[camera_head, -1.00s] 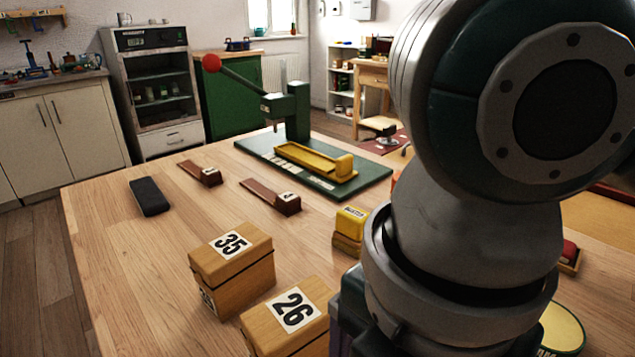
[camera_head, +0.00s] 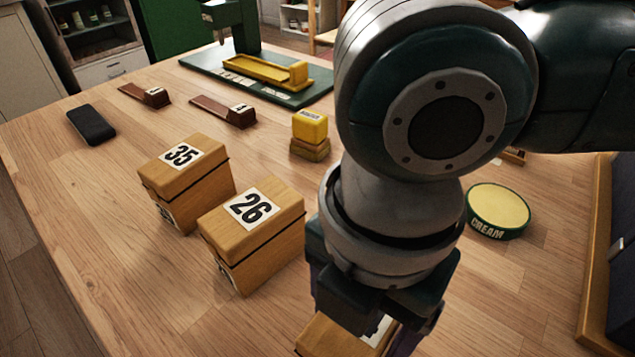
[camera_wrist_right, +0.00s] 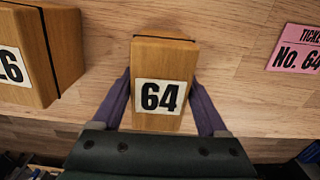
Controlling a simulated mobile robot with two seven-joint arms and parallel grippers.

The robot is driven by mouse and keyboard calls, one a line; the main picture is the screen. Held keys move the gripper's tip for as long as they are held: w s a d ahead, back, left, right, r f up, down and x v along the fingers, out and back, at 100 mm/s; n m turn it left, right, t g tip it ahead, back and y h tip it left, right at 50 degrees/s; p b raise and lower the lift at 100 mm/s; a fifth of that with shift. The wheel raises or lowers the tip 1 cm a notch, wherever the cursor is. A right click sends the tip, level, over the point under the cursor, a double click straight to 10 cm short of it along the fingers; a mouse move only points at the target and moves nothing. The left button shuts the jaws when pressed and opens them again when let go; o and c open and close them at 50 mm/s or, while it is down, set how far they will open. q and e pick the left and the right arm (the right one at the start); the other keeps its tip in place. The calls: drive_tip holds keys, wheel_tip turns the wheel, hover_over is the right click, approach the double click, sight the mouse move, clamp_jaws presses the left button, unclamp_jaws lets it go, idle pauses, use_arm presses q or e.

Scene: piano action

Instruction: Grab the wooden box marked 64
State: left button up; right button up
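The wooden box marked 64 (camera_wrist_right: 164,65) stands below my right gripper, its numbered label facing the right wrist camera. In the head view only part of this box (camera_head: 325,337) shows at the bottom edge, partly covered by the gripper. My right gripper (camera_wrist_right: 162,85) is open, with one purple finger along each side of the box. The fingers are very close to its sides; I cannot tell whether they touch it. In the head view the right gripper (camera_head: 370,310) points down over the box. My left gripper is not in view.
Box 26 (camera_head: 262,247) and box 35 (camera_head: 190,190) stand to the left. A yellow block on wood (camera_head: 310,133), a round cream tin (camera_head: 498,210) and a green press base (camera_head: 300,95) are around. A pink ticket (camera_wrist_right: 295,48) lies right of the box.

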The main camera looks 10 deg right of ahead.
clamp_jaws()
idle(0.4)
drive_tip(key=shift+r, duration=0.1)
